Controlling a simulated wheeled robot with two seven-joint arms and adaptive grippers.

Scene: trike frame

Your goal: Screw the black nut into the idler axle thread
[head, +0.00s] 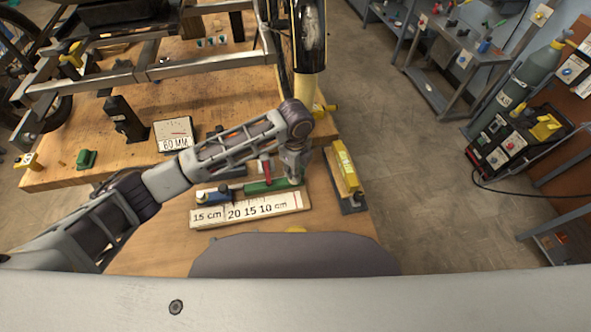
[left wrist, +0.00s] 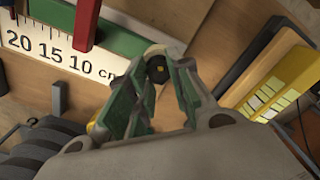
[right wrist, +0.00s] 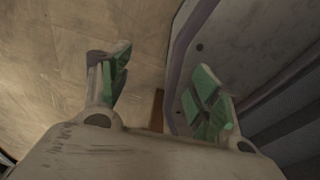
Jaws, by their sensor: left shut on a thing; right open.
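My left gripper (head: 295,174) is low over the right end of the white ruler board on the workbench. In the left wrist view its green-padded fingers (left wrist: 155,85) are closed around a small black nut (left wrist: 158,72), held at the fingertips. The nut is hidden by the gripper in the head view. The trike frame (head: 180,68) stands at the back of the bench. I cannot pick out the idler axle thread in any view.
The ruler board (head: 245,212) carries a green bar (head: 258,187) and a blue-ended tool (head: 213,195). A yellow block (head: 345,165) lies to the right of the gripper. A "60 MM" block (head: 173,135) and black stand (head: 124,118) are left.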

